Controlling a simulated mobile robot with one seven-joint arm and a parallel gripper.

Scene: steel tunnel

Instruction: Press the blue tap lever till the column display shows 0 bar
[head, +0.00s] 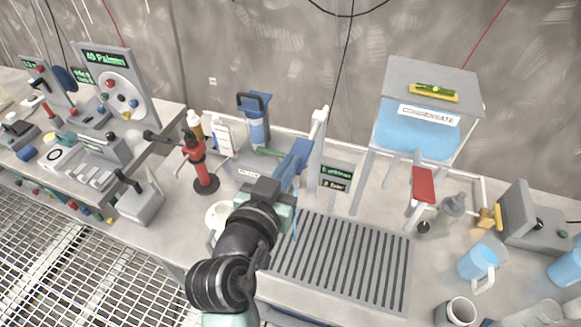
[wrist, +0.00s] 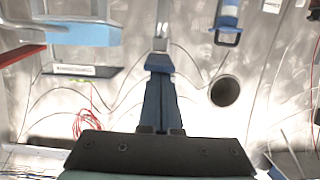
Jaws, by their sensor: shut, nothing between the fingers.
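A pale column (head: 317,150) stands behind the slatted drain grate (head: 345,262) in the head view. A small dark display (head: 335,178) with green and yellowish text is beside its base; the figures are too small to read surely. My gripper (head: 300,148) has its blue fingers shut, reaching up to the column. In the wrist view the shut fingers (wrist: 159,80) end right at a lighter blue piece, apparently the tap lever (wrist: 158,62), in front of the column. I cannot tell whether they touch. My gripper hides most of the lever in the head view.
A red stand (head: 198,165) is to the left and a CONDENSATE tank (head: 415,130) to the right. A red lever (head: 423,184) hangs below the tank. Blue mugs (head: 478,262) stand at the right. A thin blue line (head: 294,226) shows above the grate.

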